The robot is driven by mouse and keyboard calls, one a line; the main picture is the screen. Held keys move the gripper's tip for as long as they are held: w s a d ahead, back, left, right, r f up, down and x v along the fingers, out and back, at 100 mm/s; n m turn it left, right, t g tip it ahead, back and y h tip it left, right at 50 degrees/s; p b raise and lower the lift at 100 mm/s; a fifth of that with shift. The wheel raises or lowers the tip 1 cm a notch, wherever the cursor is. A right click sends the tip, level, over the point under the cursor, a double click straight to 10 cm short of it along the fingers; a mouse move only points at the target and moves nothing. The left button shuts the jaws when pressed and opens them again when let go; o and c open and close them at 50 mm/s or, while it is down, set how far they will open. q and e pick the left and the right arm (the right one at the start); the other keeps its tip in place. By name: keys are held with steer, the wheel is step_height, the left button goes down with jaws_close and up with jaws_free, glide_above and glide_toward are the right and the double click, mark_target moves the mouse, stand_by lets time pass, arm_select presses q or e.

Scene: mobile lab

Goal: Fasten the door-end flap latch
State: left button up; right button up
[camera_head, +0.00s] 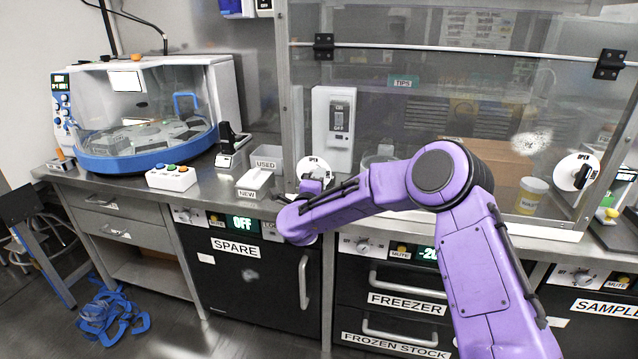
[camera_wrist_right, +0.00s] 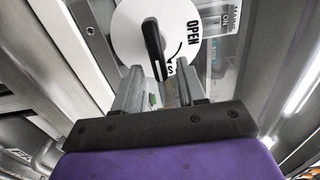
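A round white latch dial (camera_head: 313,166) with a black handle is on the left end of the clear enclosure, partly hidden behind my right wrist. It fills the top of the right wrist view (camera_wrist_right: 128,38), marked OPEN with an arrow towards a partly hidden word. Its black handle (camera_wrist_right: 152,45) stands nearly upright there, tilted slightly. My right gripper (camera_wrist_right: 158,72) is open, with its fingers apart on either side of the handle's lower end; I cannot tell whether they touch it. A second white dial (camera_head: 572,172) with a black handle is at the enclosure's right end. My left gripper is out of view.
The clear front panel (camera_head: 450,100) spans between the dials, with hinges along its top rail. A white switch box (camera_head: 334,130) stands behind it. USED (camera_head: 266,162) and NEW (camera_head: 250,184) bins and a three-button box (camera_head: 171,177) sit on the counter to the left.

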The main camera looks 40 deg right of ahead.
steer(key=b+v, duration=0.1)
steer(key=v, duration=0.9)
steer(key=shift+s+a, duration=0.15)
steer(key=shift+s, duration=0.1)
